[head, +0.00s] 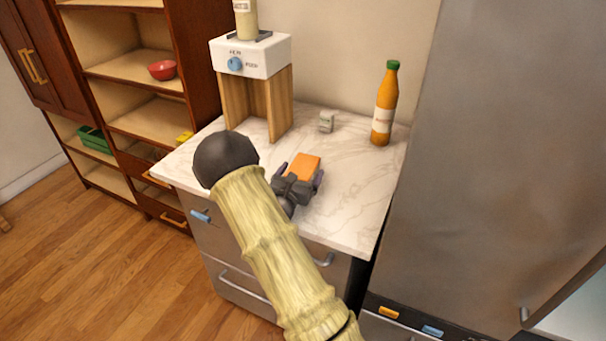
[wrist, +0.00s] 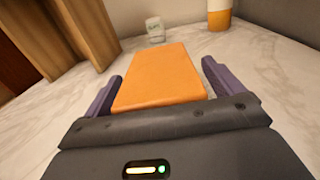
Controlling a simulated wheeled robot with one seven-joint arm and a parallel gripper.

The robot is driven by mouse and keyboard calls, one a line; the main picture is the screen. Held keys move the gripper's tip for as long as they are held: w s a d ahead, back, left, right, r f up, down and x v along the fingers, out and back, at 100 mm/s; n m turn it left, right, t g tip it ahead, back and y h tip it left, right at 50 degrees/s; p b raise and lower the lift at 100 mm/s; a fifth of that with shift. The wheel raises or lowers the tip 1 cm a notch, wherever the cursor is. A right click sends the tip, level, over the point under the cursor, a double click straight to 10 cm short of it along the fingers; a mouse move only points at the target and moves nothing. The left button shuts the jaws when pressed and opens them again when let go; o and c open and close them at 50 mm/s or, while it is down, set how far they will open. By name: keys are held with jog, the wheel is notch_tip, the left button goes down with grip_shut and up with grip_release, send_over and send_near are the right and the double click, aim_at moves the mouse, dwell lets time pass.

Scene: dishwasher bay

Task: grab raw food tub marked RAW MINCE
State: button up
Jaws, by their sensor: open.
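An orange flat-topped block or tub (head: 305,165) lies on the marble counter; it fills the middle of the wrist view (wrist: 160,78). No marking on it is readable, so I cannot tell whether it is the RAW MINCE tub. My gripper (head: 300,174) is open, with its purple fingers on either side of the orange thing's near part. The near end of the orange thing is hidden behind the gripper body.
A small pale labelled container (head: 326,121) stands behind, also in the wrist view (wrist: 155,30). An orange bottle (head: 384,105) stands back right, beside the tall grey cabinet (head: 490,150). A wooden stand with a white dial unit (head: 252,57) is at back left. The counter's front right is clear.

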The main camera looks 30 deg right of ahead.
aim_at(301, 169)
jog(key=c, duration=1.3)
jog(key=shift+r, duration=0.1)
jog(key=shift+c, duration=0.2)
notch_tip(301, 169, up, 18)
